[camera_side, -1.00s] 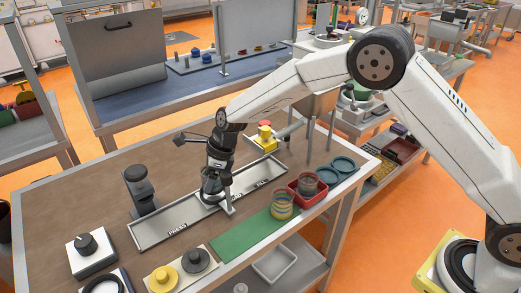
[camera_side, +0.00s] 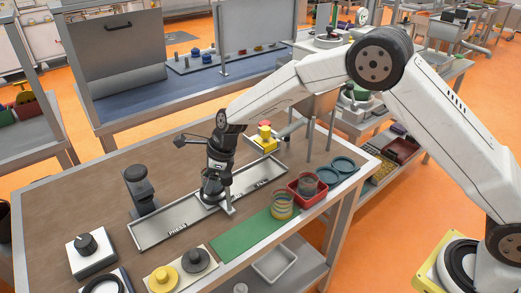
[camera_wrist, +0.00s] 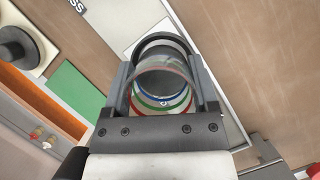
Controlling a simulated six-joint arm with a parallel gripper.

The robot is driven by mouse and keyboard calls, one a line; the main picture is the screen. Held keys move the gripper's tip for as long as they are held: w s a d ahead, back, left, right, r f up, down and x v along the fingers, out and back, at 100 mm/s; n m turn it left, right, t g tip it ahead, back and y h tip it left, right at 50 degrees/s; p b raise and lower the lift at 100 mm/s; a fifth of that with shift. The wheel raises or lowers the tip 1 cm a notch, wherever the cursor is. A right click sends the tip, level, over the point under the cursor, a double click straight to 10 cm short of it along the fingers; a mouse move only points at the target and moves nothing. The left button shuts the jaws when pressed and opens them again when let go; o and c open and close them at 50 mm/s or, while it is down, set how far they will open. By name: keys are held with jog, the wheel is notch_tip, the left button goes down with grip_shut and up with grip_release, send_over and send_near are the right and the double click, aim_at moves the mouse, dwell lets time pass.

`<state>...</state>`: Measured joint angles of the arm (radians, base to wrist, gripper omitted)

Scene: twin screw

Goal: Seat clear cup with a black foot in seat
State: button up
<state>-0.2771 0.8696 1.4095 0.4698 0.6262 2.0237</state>
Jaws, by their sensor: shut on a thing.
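My gripper (camera_side: 214,190) is low over the long pale tray (camera_side: 155,228) on the brown bench, near the tray's middle. It is shut on the clear cup (camera_side: 211,186), which stands between the fingers in the side view. In the wrist view my gripper (camera_wrist: 163,85) has a finger on each side of the cup (camera_wrist: 160,66), and I look into its round rim. The seat cannot be made out clearly, and I cannot tell whether the cup touches what is below.
A dark upright device (camera_side: 139,188) stands left of the tray. Yellow (camera_side: 163,279) and grey (camera_side: 196,260) knobbed discs are in front.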

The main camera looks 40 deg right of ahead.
jog(key=shift+f, duration=0.95)
dwell(0.6)
dwell(0.4)
jog(key=o, duration=1.1)
jog(key=shift+r, duration=0.15)
jog(key=shift+r, duration=3.4)
